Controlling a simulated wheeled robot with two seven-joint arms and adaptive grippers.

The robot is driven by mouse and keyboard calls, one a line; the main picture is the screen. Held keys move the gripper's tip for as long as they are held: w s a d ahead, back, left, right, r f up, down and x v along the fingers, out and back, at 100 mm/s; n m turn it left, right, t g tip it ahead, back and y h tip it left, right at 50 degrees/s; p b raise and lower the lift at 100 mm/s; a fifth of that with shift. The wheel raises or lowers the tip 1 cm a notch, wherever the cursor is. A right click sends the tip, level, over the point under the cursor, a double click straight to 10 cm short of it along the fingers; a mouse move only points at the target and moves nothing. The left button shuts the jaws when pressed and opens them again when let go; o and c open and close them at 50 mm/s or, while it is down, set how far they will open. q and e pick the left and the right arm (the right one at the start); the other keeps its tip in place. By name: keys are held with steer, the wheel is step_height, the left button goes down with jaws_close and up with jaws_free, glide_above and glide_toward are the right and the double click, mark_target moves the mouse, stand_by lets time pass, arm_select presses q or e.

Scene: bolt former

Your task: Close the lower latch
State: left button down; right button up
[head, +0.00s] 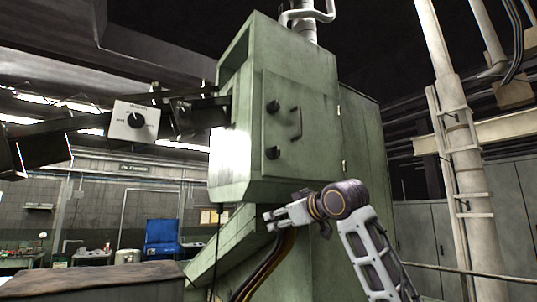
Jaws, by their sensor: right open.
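The lower latch (272,152) is a dark knob on the left side of the green door panel (315,125), below the matching upper latch (272,107). Both are small here, and I cannot tell which way either is turned. A door handle (297,123) stands between them, to the right. The panel looks flush with the green machine cabinet (236,105). My right gripper (268,221) is open and empty, below the cabinet's lower edge. It points left and is well under the lower latch, apart from it. My left gripper is out of the picture.
A white control box with a dial (134,120) hangs from a dark arm at the left. Dark hoses (262,268) run down behind my right gripper. A blue cabinet (161,235) stands far back. The space before the door panel looks clear.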

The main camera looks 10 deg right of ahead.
steer(key=n+t+y, duration=0.1)
steer(key=n+t, duration=0.1)
glide_toward(278, 152)
steer(key=w, duration=0.1)
steer(key=shift+w+a, duration=0.15)
steer(key=shift+a, duration=0.05)
steer(key=shift+w, duration=0.1)
steer(key=p+x, duration=0.3)
steer(key=x, duration=0.5)
steer(key=shift+w+a+r, duration=0.1)
steer(key=shift+a+r, duration=0.05)
steer(key=shift+m, duration=0.7)
steer(key=m, duration=0.3)
steer(key=shift+m, duration=0.4)
steer(key=shift+m+b, duration=0.55)
steer(key=shift+m, duration=2.35)
